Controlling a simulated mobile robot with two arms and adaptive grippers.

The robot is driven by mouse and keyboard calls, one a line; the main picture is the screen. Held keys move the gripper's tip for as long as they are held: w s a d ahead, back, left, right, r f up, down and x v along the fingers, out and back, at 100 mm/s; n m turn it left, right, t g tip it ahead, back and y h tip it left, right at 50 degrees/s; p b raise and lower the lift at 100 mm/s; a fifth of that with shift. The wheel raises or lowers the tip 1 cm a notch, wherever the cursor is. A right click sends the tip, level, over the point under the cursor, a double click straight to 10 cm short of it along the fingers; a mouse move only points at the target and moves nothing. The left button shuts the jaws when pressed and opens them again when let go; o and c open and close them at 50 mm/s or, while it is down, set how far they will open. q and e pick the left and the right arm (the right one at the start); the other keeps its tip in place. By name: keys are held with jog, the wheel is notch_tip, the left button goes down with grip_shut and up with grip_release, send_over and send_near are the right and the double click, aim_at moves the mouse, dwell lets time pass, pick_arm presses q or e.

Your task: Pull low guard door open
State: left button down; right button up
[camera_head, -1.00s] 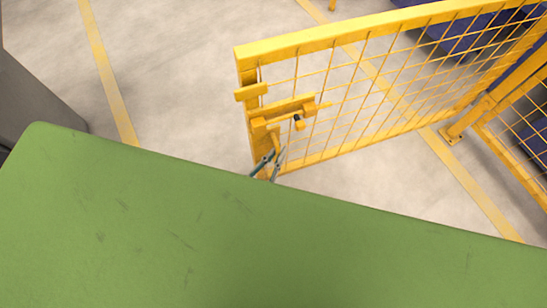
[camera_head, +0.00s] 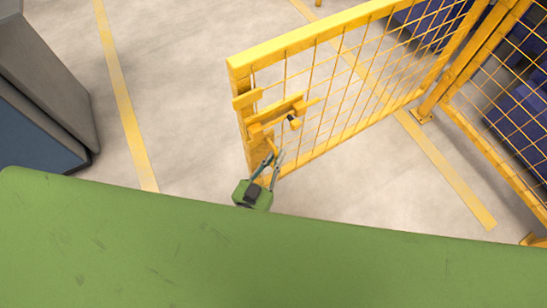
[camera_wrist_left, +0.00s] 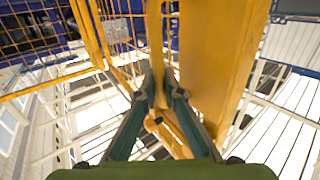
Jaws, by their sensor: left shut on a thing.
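The low guard door (camera_head: 345,85) is a yellow frame with wire mesh. It stands at an angle, with its free end toward the middle of the head view and its other end near a post at right. My left gripper (camera_head: 273,160) is at that end, below the latch. In the left wrist view its fingers (camera_wrist_left: 164,92) are shut on a yellow part of the door, likely its handle (camera_wrist_left: 153,75). The handle is mostly hidden in the head view. My right gripper is out of view.
A yellow fence post (camera_head: 470,60) and a fixed mesh panel (camera_head: 515,120) stand at right, with blue items behind. A grey cabinet (camera_head: 45,80) stands at left. Open floor with yellow lines (camera_head: 120,90) lies left of the door.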

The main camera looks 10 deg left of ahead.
pick_arm(q)
jog(key=shift+s+d+r, duration=0.1)
jog(key=shift+s+d, duration=0.1)
jog(key=shift+d, duration=0.15)
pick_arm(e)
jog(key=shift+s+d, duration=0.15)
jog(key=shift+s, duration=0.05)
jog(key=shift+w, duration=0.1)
pick_arm(q)
jog(key=c, duration=2.2)
grip_release()
jog(key=shift+o, duration=0.2)
jog(key=v, duration=1.2)
